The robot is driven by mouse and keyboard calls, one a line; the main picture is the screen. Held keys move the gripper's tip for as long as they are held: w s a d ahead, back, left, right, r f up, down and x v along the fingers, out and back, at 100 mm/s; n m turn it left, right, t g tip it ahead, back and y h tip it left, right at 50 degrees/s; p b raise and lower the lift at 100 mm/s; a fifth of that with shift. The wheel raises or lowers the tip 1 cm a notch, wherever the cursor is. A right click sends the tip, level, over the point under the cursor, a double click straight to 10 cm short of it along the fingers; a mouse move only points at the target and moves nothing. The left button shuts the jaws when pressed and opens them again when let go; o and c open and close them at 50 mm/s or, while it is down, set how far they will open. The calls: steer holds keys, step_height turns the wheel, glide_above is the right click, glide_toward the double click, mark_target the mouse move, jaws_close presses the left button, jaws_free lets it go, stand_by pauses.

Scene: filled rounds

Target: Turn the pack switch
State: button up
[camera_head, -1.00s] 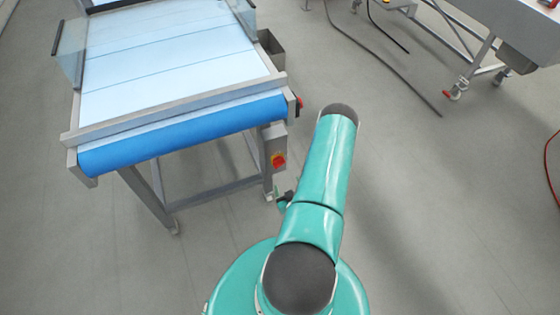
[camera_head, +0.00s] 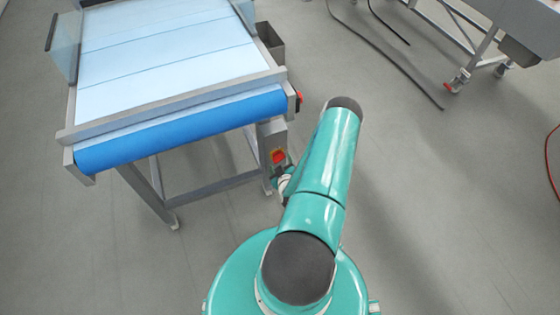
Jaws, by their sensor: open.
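The pack switch (camera_head: 279,156) is a red knob on a yellow plate. It sits on a grey box on the right front leg of the conveyor (camera_head: 180,125). My gripper (camera_head: 281,172) shows only in small part, just below the switch and left of my teal arm. The arm hides most of it, and its fingers are too small to make out clearly. I see nothing held in it. I cannot tell whether it touches the switch.
A red button (camera_head: 299,97) sticks out at the conveyor's right front corner. A grey bin (camera_head: 271,44) stands along its right side. A wheeled metal frame (camera_head: 480,60) and dark cables (camera_head: 385,62) are at upper right.

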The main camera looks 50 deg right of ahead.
mark_target(279, 157)
steer(key=shift+x, duration=1.15)
steer(key=shift+c, duration=0.4)
steer(key=c, duration=0.9)
steer(key=shift+d+m+t+y, duration=0.1)
steer(key=shift+m+t+y, duration=0.4)
steer(key=shift+m+y, duration=1.15)
steer(key=shift+m+h, duration=0.25)
steer(key=shift+m, duration=0.2)
